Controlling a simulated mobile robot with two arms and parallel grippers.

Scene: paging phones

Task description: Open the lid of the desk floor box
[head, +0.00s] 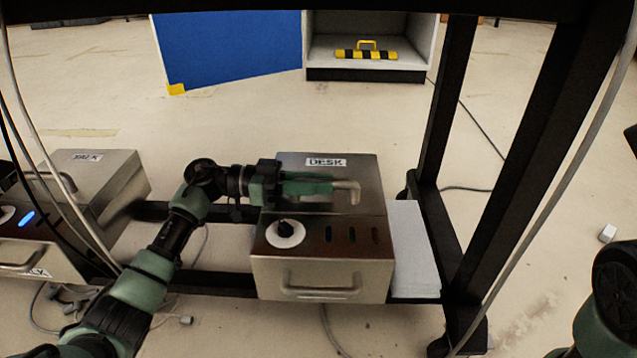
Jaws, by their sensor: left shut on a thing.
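The desk floor box (270,270) is a metal box with a dark knob on a white dial, slots and a front handle. Its lid (365,170) carries a "DESK" label and looks closed. A pale metal lid handle (354,192) sticks out at the right end of my left gripper (335,189). My left gripper lies over the lid, its green fingers shut on the lid handle. The gripper hides the middle of the lid. My right arm shows only in part at the right edge, and its gripper is out of view.
Another metal box (105,185) stands at the left. A white slab (413,250) lies right of the desk box. Black frame posts (440,130) rise at the right. A cabinet (420,45) holding a yellow-black striped object (366,55) stands behind. Open floor lies between.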

